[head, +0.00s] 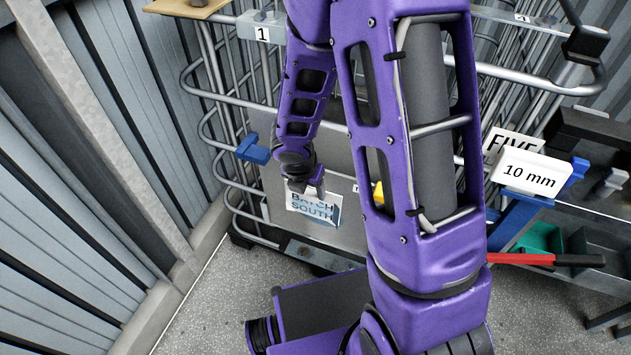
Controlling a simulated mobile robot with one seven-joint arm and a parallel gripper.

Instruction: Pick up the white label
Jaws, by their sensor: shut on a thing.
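The white label (313,210) reads "BATCH SOUTH" in blue letters and shows in the head view, low in front of a grey panel. My gripper (306,192) is at the label's top edge and is shut on it. The fingers cover part of the upper line of text. I cannot tell whether the label touches the panel behind it.
A wire rack (215,75) with a plate marked 1 (262,34) stands behind my arm. A blue clip (253,150) is on its left. At right are a "10 mm" sign (531,177), a "FIVE" sign (509,141) and a red-handled tool (520,259). Bare floor (215,290) lies at lower left.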

